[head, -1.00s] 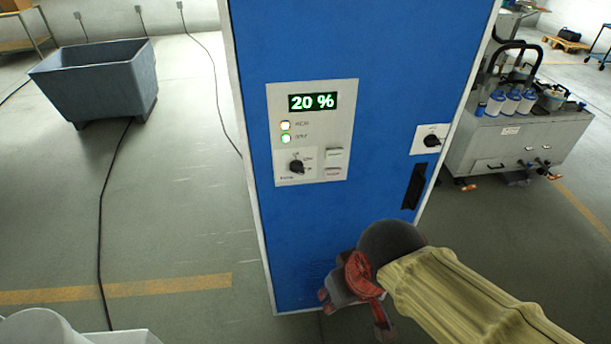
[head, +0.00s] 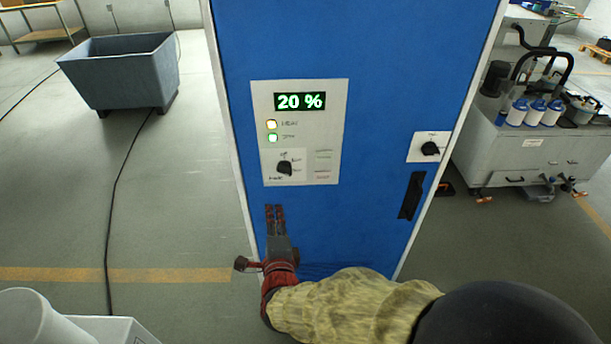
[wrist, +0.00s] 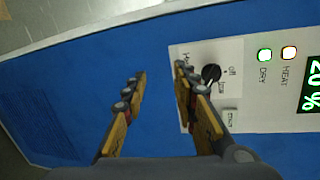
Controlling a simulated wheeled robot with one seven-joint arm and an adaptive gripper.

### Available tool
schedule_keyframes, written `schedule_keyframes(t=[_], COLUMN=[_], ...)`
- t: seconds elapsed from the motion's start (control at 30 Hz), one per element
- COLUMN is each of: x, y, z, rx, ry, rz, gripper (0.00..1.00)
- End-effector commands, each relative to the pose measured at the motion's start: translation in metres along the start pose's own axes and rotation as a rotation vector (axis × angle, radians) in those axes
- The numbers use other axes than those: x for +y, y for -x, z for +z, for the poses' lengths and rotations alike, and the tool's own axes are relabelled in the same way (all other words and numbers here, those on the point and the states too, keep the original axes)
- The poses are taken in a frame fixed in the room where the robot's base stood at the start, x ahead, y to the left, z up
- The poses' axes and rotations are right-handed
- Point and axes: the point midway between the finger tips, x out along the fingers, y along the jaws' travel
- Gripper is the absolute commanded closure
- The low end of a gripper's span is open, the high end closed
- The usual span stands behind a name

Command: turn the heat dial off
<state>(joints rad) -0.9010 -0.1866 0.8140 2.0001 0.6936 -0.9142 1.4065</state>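The heat dial (head: 285,168) is a small black knob on a pale plate, low on the left of the cabinet's grey control panel. It also shows in the wrist view (wrist: 211,74), with "off" and other small marks around it; I cannot tell exactly which mark it points at. My gripper (head: 275,208) is below the dial in the head view, in front of the blue door. In the wrist view my gripper (wrist: 159,76) has its two fingers apart with nothing between them. The dial lies just beyond the right finger, not between the fingers.
The panel has a "20 %" display (head: 300,101), a lit heat lamp (head: 271,124) and a green dry lamp (head: 272,138). Another black knob (head: 430,149) and a black handle (head: 411,195) are on the cabinet's right. A grey tub (head: 120,72) stands left on open floor.

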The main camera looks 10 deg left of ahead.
Motion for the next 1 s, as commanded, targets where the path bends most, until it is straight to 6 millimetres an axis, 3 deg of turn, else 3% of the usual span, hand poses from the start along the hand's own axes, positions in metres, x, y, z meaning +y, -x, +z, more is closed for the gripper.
schedule_keyframes(t=[0.03, 0.1, 0.2, 0.43, 0.8, 1.0], x=[-0.023, -0.048, -0.067, -0.073, -0.086, -0.089], y=[-0.001, 0.002, 0.006, -0.002, -0.054, -0.067], z=[-0.005, -0.013, -0.019, -0.020, -0.025, -0.025], rx=[0.022, 0.041, 0.042, 0.032, 0.033, 0.032], ry=[-0.088, -0.201, -0.308, -0.375, -0.372, -0.371], rz=[-0.076, -0.171, -0.248, -0.264, -0.263, -0.262], gripper=[0.72, 0.72, 0.72, 0.72, 0.72, 0.72])
